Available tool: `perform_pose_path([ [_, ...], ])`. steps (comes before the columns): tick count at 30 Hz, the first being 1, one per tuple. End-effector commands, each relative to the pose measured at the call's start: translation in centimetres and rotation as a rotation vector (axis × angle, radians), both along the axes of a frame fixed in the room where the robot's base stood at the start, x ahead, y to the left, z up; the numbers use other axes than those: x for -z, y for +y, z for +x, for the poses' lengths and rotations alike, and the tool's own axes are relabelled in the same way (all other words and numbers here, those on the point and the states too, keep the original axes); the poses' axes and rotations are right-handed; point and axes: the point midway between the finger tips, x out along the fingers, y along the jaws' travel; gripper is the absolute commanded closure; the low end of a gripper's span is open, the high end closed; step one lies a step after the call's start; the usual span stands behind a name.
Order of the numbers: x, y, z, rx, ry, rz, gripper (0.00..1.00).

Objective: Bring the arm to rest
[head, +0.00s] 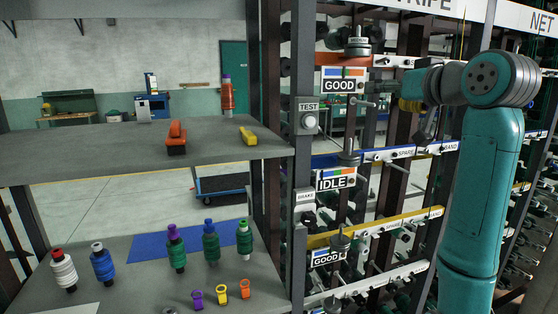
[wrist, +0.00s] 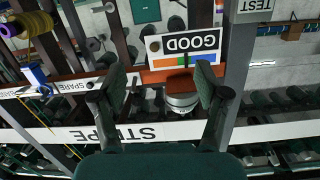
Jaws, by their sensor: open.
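My arm (head: 485,180) stands raised at the right of the head view, bent at the top with its wrist turned left toward the rack. In the wrist view my gripper (wrist: 163,85) has its two dark fingers spread wide apart, with nothing held between them. Beyond the fingers, a grey cylindrical piece (wrist: 182,97) appears near the right finger, on an orange rail under a GOOD sign (wrist: 186,45); the picture is upside down there. The gripper's fingers are small and dark in the head view, so I cannot judge their spacing there.
The rack with posts, rails and pegs (head: 400,153) stands close behind and left of my arm. A grey shelf (head: 90,150) at left holds an orange tool and a yellow piece. The lower bench (head: 130,285) carries several coloured spools. A TEST button (head: 309,121) is on a post.

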Motion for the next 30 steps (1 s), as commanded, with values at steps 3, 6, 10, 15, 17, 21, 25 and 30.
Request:
perform_pose_path([
  [3, 5.8, 0.1, 1.4, 0.016, 0.014, 0.033, 0.26],
  [6, 10.2, 0.0, 2.0, 0.034, 0.02, 0.056, 0.26],
  [10, 15.7, 0.1, 2.4, 0.056, 0.027, 0.08, 0.26],
  [15, 22.0, 0.3, 2.0, 0.083, 0.035, 0.105, 0.26],
  [17, 24.4, 0.4, 1.7, 0.094, 0.039, 0.112, 0.26],
  [21, 30.3, 0.7, 0.4, 0.121, 0.048, 0.128, 0.26],
  [25, 35.4, 0.9, -1.3, 0.148, 0.056, 0.138, 0.26],
  [30, 41.7, 1.4, -4.4, 0.181, 0.065, 0.144, 0.26],
])
